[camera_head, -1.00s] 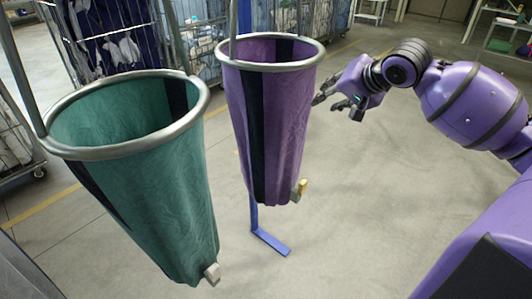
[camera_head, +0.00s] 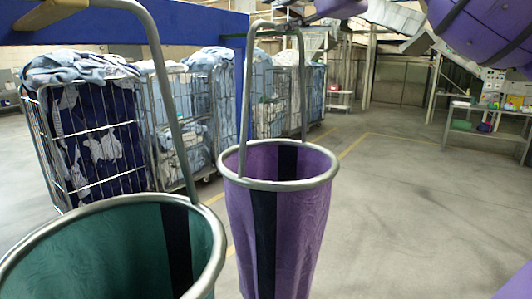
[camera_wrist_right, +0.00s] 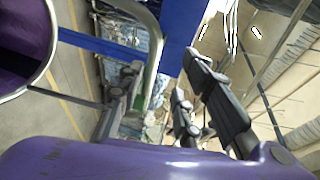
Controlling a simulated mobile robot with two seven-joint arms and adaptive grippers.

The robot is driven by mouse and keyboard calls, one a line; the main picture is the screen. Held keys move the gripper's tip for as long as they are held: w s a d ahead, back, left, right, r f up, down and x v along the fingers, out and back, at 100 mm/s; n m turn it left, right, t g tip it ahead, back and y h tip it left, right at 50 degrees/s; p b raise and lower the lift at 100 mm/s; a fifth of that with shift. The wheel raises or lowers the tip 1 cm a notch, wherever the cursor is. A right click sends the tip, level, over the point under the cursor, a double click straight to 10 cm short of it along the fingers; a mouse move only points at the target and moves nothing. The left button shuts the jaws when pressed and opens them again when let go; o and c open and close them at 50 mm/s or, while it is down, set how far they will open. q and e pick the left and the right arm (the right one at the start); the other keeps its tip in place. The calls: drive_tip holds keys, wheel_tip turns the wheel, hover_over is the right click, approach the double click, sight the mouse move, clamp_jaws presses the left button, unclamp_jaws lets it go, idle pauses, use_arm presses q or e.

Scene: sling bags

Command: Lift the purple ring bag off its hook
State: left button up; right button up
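The purple ring bag (camera_head: 285,225) hangs in the middle of the head view, with a grey metal ring at its mouth and a tall bent metal handle (camera_head: 303,85) rising toward the blue rail. The hook itself cannot be made out. My right gripper (camera_head: 296,14) is at the top edge of the head view, close to the handle's top and partly cut off. In the right wrist view its fingers (camera_wrist_right: 162,68) are spread apart, with the handle's bent tube (camera_wrist_right: 151,62) showing between them; contact cannot be told. The bag's mouth (camera_wrist_right: 40,60) shows at left there. My left gripper is not in view.
A green ring bag (camera_head: 110,255) hangs close by at lower left, its handle (camera_head: 165,100) rising beside the purple bag. A blue rail (camera_head: 200,22) crosses above. Wire laundry cages (camera_head: 90,145) stand behind at left.

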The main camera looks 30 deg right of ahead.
sight(272, 24)
drive_tip(key=w, duration=0.2)
drive_tip(key=w+f, duration=0.1)
drive_tip(key=w+f+b, duration=0.1)
drive_tip(key=w, duration=0.1)
drive_tip(key=shift+w+f, duration=0.2)
drive_tip(key=shift+w, duration=0.1)
drive_tip(key=shift+w+a, duration=0.1)
drive_tip(key=shift+w, duration=0.05)
drive_tip(key=shift+r, duration=0.15)
drive_tip(key=c, duration=0.7)
clamp_jaws()
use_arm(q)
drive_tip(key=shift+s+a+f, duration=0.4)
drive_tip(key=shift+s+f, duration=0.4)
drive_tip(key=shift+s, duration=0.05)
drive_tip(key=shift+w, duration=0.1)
